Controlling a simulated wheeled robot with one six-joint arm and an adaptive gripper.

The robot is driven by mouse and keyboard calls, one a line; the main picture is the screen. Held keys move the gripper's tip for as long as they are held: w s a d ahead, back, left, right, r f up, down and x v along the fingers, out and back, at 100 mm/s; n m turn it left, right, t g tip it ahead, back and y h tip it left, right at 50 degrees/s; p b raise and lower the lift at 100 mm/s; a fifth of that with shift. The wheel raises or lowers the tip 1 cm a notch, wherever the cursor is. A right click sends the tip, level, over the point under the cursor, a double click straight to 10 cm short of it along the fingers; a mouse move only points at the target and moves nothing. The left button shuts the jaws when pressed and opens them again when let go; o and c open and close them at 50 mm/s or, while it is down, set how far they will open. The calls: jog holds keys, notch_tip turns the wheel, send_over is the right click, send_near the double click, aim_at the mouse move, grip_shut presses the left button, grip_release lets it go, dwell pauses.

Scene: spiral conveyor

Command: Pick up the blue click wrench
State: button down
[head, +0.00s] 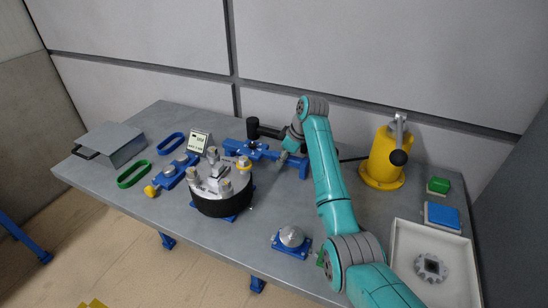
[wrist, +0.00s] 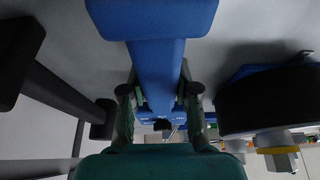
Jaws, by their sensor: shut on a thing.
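The blue click wrench (wrist: 158,65) runs down from the top of the wrist view, wide at the top and narrower between my fingers. In the head view the blue piece (head: 262,153) lies behind the round black fixture, partly hidden by my arm. My gripper (wrist: 160,92) is shut on the narrow part, one finger on each side. In the head view my gripper (head: 284,157) reaches down at the right part of the blue piece. I cannot tell whether the wrench is lifted off the table.
A round black fixture (head: 222,205) with metal knobs stands close in front. A yellow press (head: 381,163) and a white tray (head: 402,232) are at the right. A small display (head: 198,141) and green and blue rings are at the left.

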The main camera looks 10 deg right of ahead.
notch_tip(320, 180, up, 10)
jog(key=c, duration=1.4)
grip_release()
jog(key=shift+c, duration=0.2)
grip_shut()
jog(key=shift+a, duration=0.1)
